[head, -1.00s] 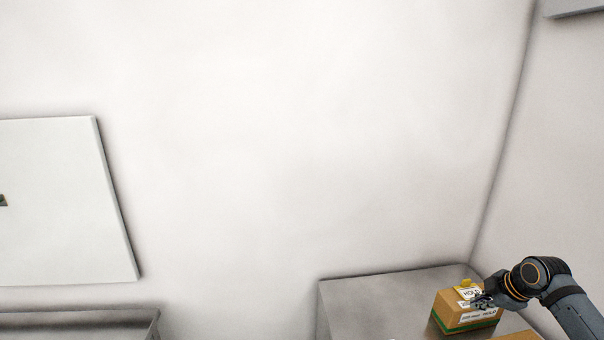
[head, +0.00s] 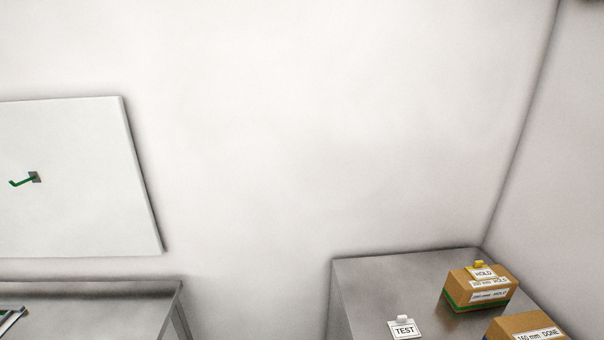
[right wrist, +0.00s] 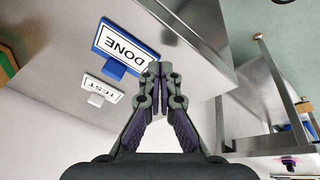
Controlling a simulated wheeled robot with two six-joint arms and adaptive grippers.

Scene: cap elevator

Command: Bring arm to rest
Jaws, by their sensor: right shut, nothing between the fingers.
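My right gripper (right wrist: 158,85) shows in the right wrist view, its two fingers together with nothing between them. It is apart from the signs and the grey bench seen behind it. My right arm does not show in the head view now. My left gripper is in neither view.
A grey bench (head: 375,285) at the lower right holds a cardboard box (head: 462,290) with a HOLD sign, a second box (head: 515,325) marked DONE and a TEST sign (head: 404,330). A blue DONE sign (right wrist: 122,48) is near the gripper. Another table (head: 110,300) stands at left; a white panel (head: 90,180) has a green hook.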

